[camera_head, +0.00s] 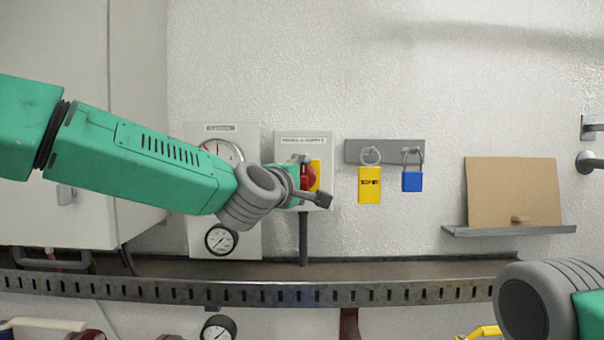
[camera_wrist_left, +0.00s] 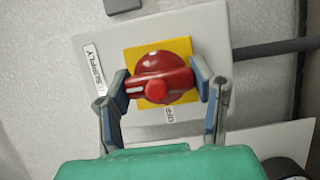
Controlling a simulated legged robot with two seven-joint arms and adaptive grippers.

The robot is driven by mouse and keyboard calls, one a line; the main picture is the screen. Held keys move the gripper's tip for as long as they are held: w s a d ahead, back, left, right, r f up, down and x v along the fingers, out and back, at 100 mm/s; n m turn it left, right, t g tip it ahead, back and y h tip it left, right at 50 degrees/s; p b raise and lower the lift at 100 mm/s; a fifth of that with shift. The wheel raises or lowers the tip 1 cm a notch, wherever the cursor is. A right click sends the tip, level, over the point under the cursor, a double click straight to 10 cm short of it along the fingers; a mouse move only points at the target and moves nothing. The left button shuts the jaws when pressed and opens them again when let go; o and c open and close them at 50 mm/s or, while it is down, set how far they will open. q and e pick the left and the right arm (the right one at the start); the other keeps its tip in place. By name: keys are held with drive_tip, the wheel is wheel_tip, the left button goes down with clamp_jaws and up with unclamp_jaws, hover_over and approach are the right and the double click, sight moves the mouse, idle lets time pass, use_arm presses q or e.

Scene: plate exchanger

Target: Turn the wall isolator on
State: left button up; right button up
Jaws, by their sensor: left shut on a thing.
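The wall isolator is a pale grey box (camera_head: 321,145) on the wall with a yellow plate and a red rotary knob (camera_head: 309,176). In the left wrist view the red knob (camera_wrist_left: 160,80) sits on the yellow plate (camera_wrist_left: 131,58), its handle bar lying across the picture, slightly tilted. A label reading SUPPLY and part of an OFF mark show beside it. My left gripper (camera_wrist_left: 163,88) has a finger at each end of the handle and is shut on it. In the head view my left gripper (camera_head: 312,187) partly covers the knob. My right gripper is out of view.
Right of the isolator, a yellow tag (camera_head: 369,186) and a blue padlock (camera_head: 412,182) hang from a grey rail (camera_head: 352,151). A panel with gauges (camera_head: 222,239) is left. A brown board (camera_head: 513,190) stands on a shelf. A slotted metal tray (camera_head: 400,293) runs below.

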use_arm(q)
drive_tip(key=shift+s+d+f, duration=0.15)
drive_tip(key=shift+d+f, duration=0.1)
drive_tip(key=shift+f, duration=0.1)
drive_tip(key=o, duration=1.2)
drive_tip(key=shift+c, duration=0.2)
drive_tip(key=shift+r, duration=0.15)
drive_tip(key=shift+d, duration=0.1)
drive_tip(key=shift+s, duration=0.1)
drive_tip(key=v, duration=1.2)
